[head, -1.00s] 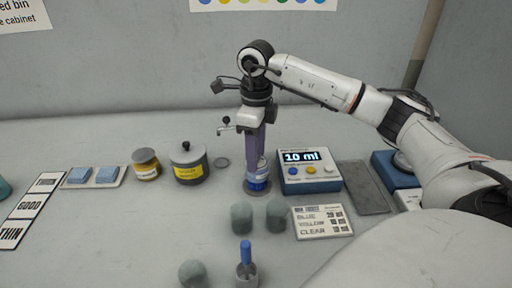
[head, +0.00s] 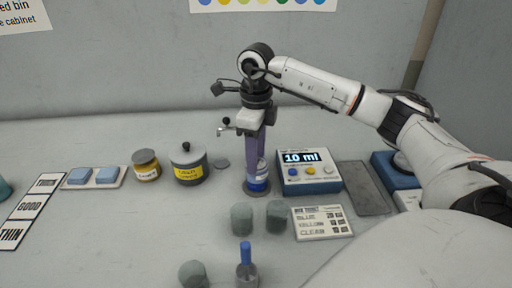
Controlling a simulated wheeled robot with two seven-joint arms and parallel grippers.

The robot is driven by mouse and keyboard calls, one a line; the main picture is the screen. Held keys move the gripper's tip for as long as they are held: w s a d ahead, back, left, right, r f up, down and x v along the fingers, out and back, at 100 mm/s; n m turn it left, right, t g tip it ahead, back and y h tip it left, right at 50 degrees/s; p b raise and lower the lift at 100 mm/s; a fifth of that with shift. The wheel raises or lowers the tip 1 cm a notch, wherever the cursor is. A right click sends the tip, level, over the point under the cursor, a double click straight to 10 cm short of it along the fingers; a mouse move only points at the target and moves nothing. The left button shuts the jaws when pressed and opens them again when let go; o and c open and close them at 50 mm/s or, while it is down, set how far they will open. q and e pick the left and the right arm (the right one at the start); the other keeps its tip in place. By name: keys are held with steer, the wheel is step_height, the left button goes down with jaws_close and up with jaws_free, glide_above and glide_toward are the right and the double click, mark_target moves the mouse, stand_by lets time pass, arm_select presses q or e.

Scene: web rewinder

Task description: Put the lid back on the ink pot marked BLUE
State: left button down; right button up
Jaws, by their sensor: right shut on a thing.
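A small pot with a blue band and a white label (head: 257,184) stands upright on a dark round base in the middle of the table. My right gripper (head: 257,165) points straight down over it, its purple fingers reaching along the pot's sides. It is shut on this pot as far as I can see. The fingers hide the pot's top, so I cannot tell if a lid is there. My left gripper is out of view.
A lidded pot with a yellow label (head: 189,172) and a smaller yellow jar (head: 146,166) stand left. A dosing unit showing 10 ml (head: 308,173) stands close right. Grey cups (head: 242,219) and a blue-handled tool (head: 246,255) are in front. A label card (head: 321,222) lies right.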

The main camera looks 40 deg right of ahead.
stand_by(0.4)
steer(key=o, duration=1.6)
steer(key=shift+r, duration=0.15)
steer(key=shift+r+p, duration=2.95)
steer(key=shift+r, duration=0.45)
jaws_close()
